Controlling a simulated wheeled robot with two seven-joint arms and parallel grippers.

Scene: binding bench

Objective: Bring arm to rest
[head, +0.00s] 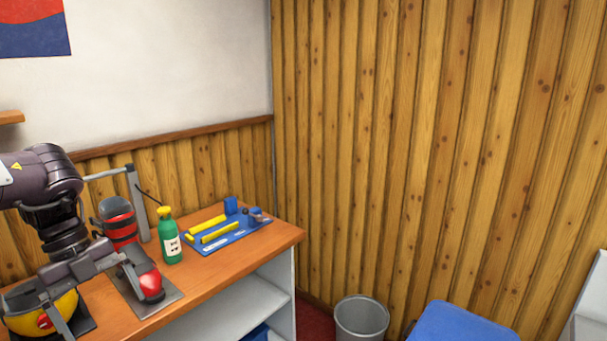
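My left gripper (104,316) comes in from the left over the wooden bench (215,279). Its two fingers are spread wide apart, and nothing shows between them. One finger is in front of a yellow rounded object with a red mark (52,312) at the lower left. The other is close beside a red rounded object (151,284) on a grey plate; I cannot tell whether they touch. My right gripper is not in view.
A green bottle with a yellow cap (171,240) stands upright on the bench. Behind it is a blue tray with yellow bars (240,232). A grey post (138,205) rises near a red-and-black cylinder (117,222). A bin (361,318) and a blue surface (455,324) are lower right.

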